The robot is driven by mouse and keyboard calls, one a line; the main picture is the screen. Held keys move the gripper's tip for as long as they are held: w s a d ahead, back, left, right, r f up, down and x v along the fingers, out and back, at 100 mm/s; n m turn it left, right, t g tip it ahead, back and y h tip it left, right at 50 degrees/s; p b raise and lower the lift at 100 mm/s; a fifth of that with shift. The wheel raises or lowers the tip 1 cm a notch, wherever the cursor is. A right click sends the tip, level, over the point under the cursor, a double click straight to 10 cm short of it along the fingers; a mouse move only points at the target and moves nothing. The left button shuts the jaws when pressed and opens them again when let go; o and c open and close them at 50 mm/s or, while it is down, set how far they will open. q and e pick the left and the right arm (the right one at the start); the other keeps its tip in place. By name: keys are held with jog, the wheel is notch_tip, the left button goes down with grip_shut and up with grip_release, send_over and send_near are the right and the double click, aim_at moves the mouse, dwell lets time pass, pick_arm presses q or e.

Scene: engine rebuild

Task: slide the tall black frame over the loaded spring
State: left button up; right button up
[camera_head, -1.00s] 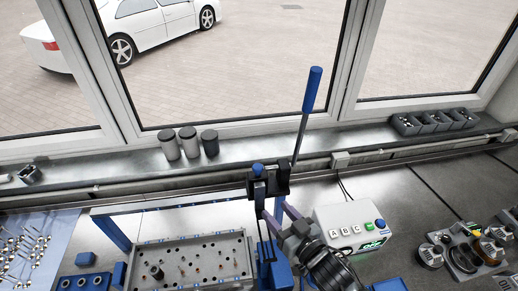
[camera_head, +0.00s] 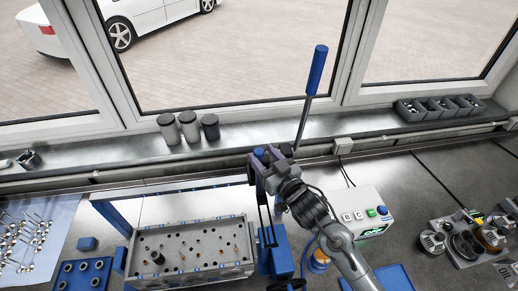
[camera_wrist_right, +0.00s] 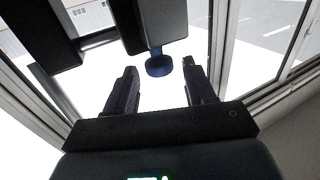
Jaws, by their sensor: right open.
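The tall black frame (camera_head: 264,222) stands at the right end of the grey cylinder head, with a blue knob on top and a long lever with a blue handle (camera_head: 317,70). My right gripper (camera_head: 262,172) is at the frame's upper part, its fingers open. In the right wrist view the open fingers (camera_wrist_right: 162,90) point toward the blue knob (camera_wrist_right: 158,66), which shows between and beyond them. Black blocks of the frame fill the top of that view. A dark upright cylinder (camera_head: 157,258), perhaps the loaded spring, stands on the cylinder head (camera_head: 195,228). My left gripper is not in view.
A control box (camera_head: 358,212) with buttons stands right of the frame. A blue tray with holes (camera_head: 82,277) and a blue mat (camera_head: 40,220) with valves lie left. Several dark canisters (camera_head: 189,126) and grey bins (camera_head: 440,107) stand on the sill.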

jog(key=shift+x, duration=1.35)
grip_shut()
